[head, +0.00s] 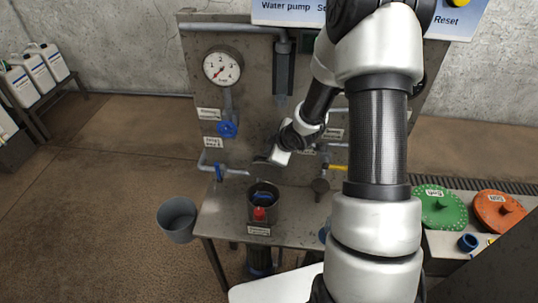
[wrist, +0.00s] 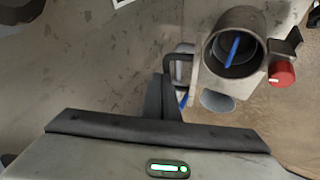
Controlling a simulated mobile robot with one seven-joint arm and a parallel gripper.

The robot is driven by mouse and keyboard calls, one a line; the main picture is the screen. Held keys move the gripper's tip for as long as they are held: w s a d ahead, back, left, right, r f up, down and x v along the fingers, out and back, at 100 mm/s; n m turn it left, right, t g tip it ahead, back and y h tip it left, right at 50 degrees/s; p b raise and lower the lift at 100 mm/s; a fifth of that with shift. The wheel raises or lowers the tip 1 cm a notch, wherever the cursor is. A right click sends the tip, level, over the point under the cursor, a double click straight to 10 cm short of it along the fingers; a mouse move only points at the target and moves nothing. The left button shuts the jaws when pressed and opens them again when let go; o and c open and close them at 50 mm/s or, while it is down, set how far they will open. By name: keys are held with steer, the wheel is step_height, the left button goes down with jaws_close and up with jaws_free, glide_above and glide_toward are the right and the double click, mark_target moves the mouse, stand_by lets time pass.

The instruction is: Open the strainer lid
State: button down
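The strainer is a dark cylindrical pot (head: 263,203) on the metal bench, with a red knob (head: 260,214) on its front. Its mouth is uncovered, and something blue shows inside. The wrist view shows the pot (wrist: 216,62) at upper right, with the blue piece (wrist: 233,52) inside and the red knob (wrist: 281,73) beside it. My gripper (head: 258,165) is above and behind the pot. In the wrist view its dark fingers (wrist: 161,92) are together, left of the pot. A grey loop (wrist: 170,70) is close to the fingertips; I cannot tell whether they touch it or whether it belongs to the lid.
A pressure gauge (head: 223,66) and blue valves (head: 227,129) are on the upright panel behind the bench (head: 222,224). A grey bucket (head: 178,221) is at the left. Green (head: 440,207) and orange (head: 497,211) discs lie at the right. My arm covers part of the bench.

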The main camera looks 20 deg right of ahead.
steer(key=shift+w+d+f, duration=0.15)
steer(key=shift+w+d, duration=0.05)
steer(key=shift+w, duration=0.25)
steer(key=shift+w+d+f, duration=0.1)
steer(key=shift+w+d, duration=0.1)
steer(key=shift+w, duration=0.25)
